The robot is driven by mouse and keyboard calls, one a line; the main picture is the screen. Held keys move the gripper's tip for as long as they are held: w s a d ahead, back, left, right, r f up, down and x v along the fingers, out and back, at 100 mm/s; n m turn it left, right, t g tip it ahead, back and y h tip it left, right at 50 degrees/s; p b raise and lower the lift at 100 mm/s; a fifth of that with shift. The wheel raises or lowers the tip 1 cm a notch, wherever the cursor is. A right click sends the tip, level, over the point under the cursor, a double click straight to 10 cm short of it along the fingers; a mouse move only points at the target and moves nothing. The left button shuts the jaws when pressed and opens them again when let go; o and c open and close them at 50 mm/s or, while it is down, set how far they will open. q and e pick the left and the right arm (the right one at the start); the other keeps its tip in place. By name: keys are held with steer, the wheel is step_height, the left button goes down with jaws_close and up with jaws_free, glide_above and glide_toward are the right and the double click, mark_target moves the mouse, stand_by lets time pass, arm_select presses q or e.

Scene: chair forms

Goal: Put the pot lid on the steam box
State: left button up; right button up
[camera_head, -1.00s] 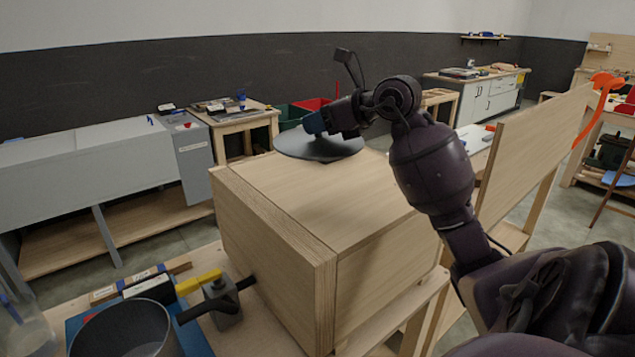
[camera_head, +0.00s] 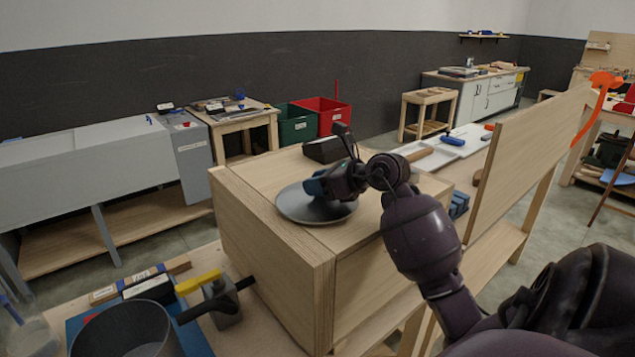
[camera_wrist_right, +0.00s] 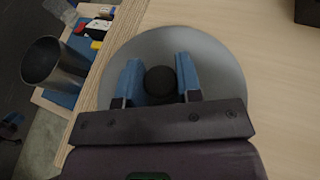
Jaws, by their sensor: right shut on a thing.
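The steam box (camera_head: 265,235) is a large pale wooden box on the bench. The pot lid (camera_head: 300,210) is a grey disc at or just above the box's top, near its front left part; I cannot tell whether it touches. My right gripper (camera_head: 318,186) is shut on the lid's knob. In the right wrist view, the blue fingers of the gripper (camera_wrist_right: 161,82) stand on both sides of the black knob (camera_wrist_right: 160,80), with the grey lid (camera_wrist_right: 220,65) flat beneath. My left gripper is not in view.
A small black block (camera_head: 322,150) lies at the back of the box's top. An upright wooden panel (camera_head: 525,155) rises at the right. The box's top between is bare.

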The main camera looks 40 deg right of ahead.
steer(key=shift+f, duration=0.15)
steer(key=o, duration=1)
steer(key=shift+o, duration=0.2)
steer(key=shift+r, duration=0.25)
steer(key=b+v, duration=0.1)
steer(key=v, duration=1.1)
steer(key=shift+f+b, duration=0.2)
steer(key=shift+b, duration=0.2)
